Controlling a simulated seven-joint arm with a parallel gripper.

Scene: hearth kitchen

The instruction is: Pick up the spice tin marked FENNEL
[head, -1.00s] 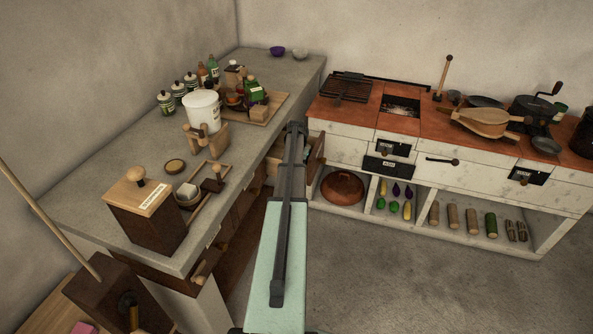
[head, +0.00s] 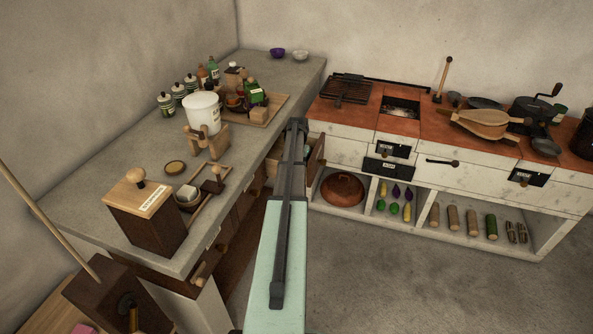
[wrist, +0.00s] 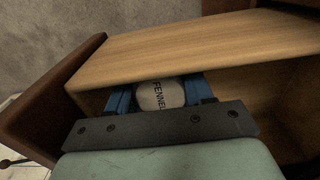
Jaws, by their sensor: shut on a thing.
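The spice tin marked FENNEL (wrist: 160,96) shows in the wrist view as a pale round lid with dark lettering. My gripper (wrist: 161,97) is shut on it, with one blue finger on each side of the tin. The tin is inside or just above an open wooden drawer (wrist: 190,42); its lower part is hidden, so I cannot tell whether it touches the drawer floor. In the head view my arm reaches to the open drawer (head: 316,150) under the far end of the counter, and hides the gripper and the tin.
The drawer's dark front (wrist: 50,95) and wooden walls stand close around my gripper. The grey counter (head: 120,160) carries a box (head: 145,215), a white crock (head: 202,112) and several jars. The white stove (head: 350,150) stands to the right. The floor (head: 370,270) is clear.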

